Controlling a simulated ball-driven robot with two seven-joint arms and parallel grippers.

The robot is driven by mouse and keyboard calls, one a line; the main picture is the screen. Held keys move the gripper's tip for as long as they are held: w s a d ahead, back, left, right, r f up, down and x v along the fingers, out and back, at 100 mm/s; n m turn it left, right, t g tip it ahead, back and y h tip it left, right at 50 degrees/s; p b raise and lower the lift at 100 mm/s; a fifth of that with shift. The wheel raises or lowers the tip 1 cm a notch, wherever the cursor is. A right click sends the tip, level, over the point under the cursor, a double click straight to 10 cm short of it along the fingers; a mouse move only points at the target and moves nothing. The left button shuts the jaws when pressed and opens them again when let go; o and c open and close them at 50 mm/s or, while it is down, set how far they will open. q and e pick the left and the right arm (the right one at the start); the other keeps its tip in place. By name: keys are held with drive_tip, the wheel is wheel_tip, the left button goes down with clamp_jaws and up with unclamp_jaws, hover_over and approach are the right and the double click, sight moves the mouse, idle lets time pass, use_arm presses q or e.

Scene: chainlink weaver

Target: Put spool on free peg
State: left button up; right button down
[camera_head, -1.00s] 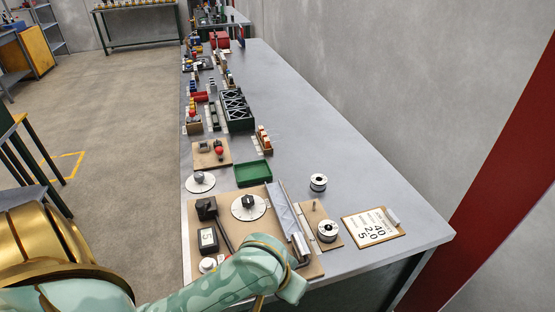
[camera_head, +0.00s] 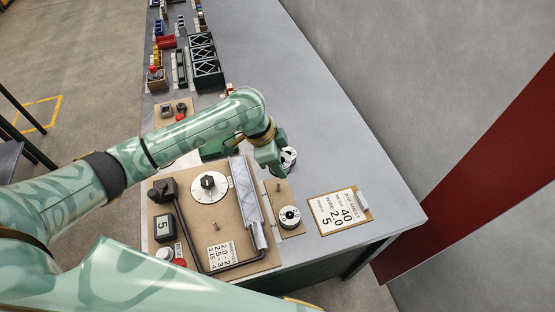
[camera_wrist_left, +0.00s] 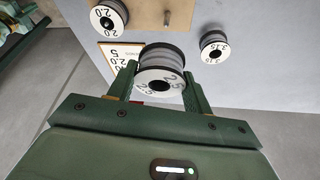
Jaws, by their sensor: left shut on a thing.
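My left gripper (camera_wrist_left: 158,88) is shut on a spool marked 2.5 (camera_wrist_left: 160,82), grey with white end faces. In the head view the left gripper (camera_head: 275,165) is above the far end of the small wooden peg board (camera_head: 291,231). A spool (camera_head: 288,157) shows beside it there; I cannot tell if it is the held one. The free peg (camera_wrist_left: 167,18) stands bare on the board; it also shows in the head view (camera_head: 279,188). A spool marked 2.0 (camera_wrist_left: 108,17) sits at the board's other peg position (camera_head: 289,215). My right gripper is not in view.
A spool marked 3.15 (camera_wrist_left: 213,43) stands on the table beside the peg board. The job sheet (camera_head: 339,210) lies to the right. A larger board with a dial (camera_head: 208,187) and a bent bar (camera_head: 187,238) is to the left. Bare table lies beyond.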

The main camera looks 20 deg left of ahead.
use_arm(q)
wheel_tip(320, 180, down, 3)
drive_tip(key=m+g, duration=0.1)
drive_tip(key=m, duration=0.2)
drive_tip(key=m+g, duration=0.1)
drive_tip(key=m, duration=0.2)
drive_tip(key=shift+r+h, duration=0.15)
drive_tip(key=shift+h, duration=0.15)
wheel_tip(320, 180, down, 7)
drive_tip(key=b, duration=0.7)
drive_tip(key=shift+r, duration=0.2)
drive_tip(key=shift+f, duration=0.35)
drive_tip(key=o, duration=1.2)
drive_tip(key=shift+o, duration=0.2)
